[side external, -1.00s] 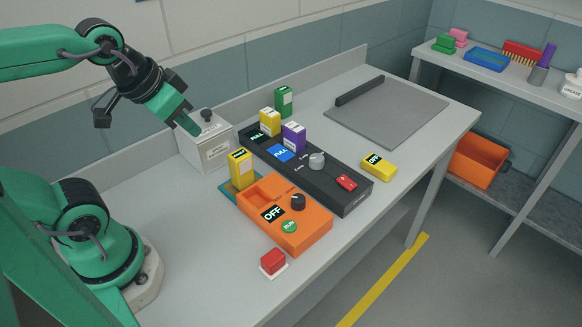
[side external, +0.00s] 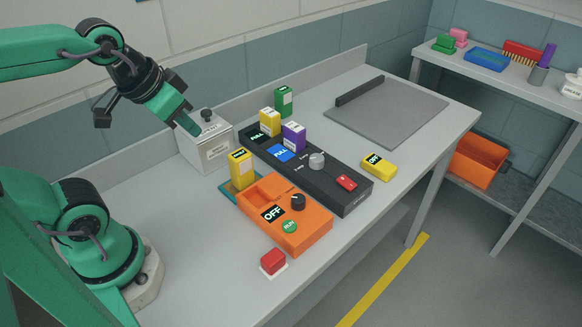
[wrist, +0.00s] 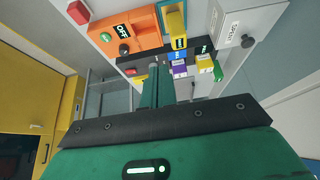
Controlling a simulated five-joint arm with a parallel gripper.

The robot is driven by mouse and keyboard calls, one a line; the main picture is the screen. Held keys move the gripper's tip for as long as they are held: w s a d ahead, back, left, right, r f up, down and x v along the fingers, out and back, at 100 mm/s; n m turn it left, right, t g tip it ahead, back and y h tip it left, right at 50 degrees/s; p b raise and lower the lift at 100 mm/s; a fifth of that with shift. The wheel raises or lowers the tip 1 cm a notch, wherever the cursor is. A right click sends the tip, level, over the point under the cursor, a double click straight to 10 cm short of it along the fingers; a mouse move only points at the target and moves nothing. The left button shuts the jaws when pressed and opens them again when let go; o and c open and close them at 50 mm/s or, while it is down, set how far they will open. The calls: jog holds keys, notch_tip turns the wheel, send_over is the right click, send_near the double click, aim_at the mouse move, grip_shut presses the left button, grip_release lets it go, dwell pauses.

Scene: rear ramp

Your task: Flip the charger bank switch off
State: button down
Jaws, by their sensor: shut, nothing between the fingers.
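The black charger bank (side external: 330,186) lies on the bench, with a yellow pack (side external: 270,122) and a purple pack (side external: 293,136) in it, a blue FULL display, a grey knob (side external: 317,161) and a red switch (side external: 347,182) near its front end. Whether the switch is on or off is too small to tell. My gripper (side external: 191,127) is shut and empty, high over the back left of the bench near the grey-white box, away from the switch. In the wrist view my gripper (wrist: 155,72) partly covers the bank; the red switch (wrist: 130,72) shows left of it.
The orange unit (side external: 312,238) reading OFF stands in front of the bank. A yellow pack (side external: 240,170), a green pack (side external: 284,101), a lying yellow pack (side external: 379,167), a red button (side external: 273,262) and a grey-white box (side external: 212,153) are around.

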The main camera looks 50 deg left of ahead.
jog(key=shift+w, duration=0.1)
jog(key=m+t+h, duration=0.3)
jog(key=m, duration=1.1)
send_over(339, 180)
notch_tip(339, 180, down, 8)
jog(key=f, duration=0.1)
jog(key=shift+d, duration=0.55)
jog(key=shift+f, duration=0.1)
jog(key=shift+y, duration=0.3)
jog(key=shift+a+f, duration=0.2)
jog(key=shift+f, duration=1.2)
jog(key=shift+a+f, duration=0.15)
jog(key=shift+f, duration=1.3)
jog(key=shift+a+f, duration=0.2)
jog(key=shift+f, duration=1.2)
jog(key=shift+f, duration=0.75)
jog(key=shift+r, duration=0.2)
